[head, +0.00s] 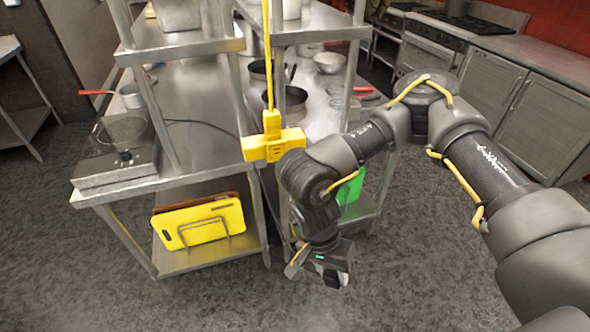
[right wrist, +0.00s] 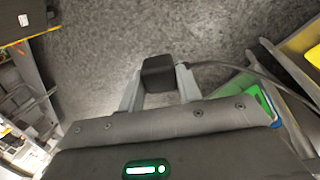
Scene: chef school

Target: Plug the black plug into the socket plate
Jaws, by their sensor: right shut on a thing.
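The black plug (right wrist: 158,73) is between the two light grey fingers of my right gripper (right wrist: 160,88) in the right wrist view, and the jaws are shut on it. Its dark cable (right wrist: 235,68) runs off to the right. In the head view my right gripper (head: 330,277) points down low over the floor, in front of the metal tables. The yellow cross-shaped socket block (head: 272,141) hangs from a yellow cord, above and left of this gripper and well apart from it. The plug's prongs cannot be made out. My left gripper is not in view.
A metal table (head: 205,95) with shelf posts stands left, holding a black hot plate (head: 115,150) and pans. A green board (head: 352,190) is on the lower shelf right of the socket block. The floor (head: 440,270) in front is clear.

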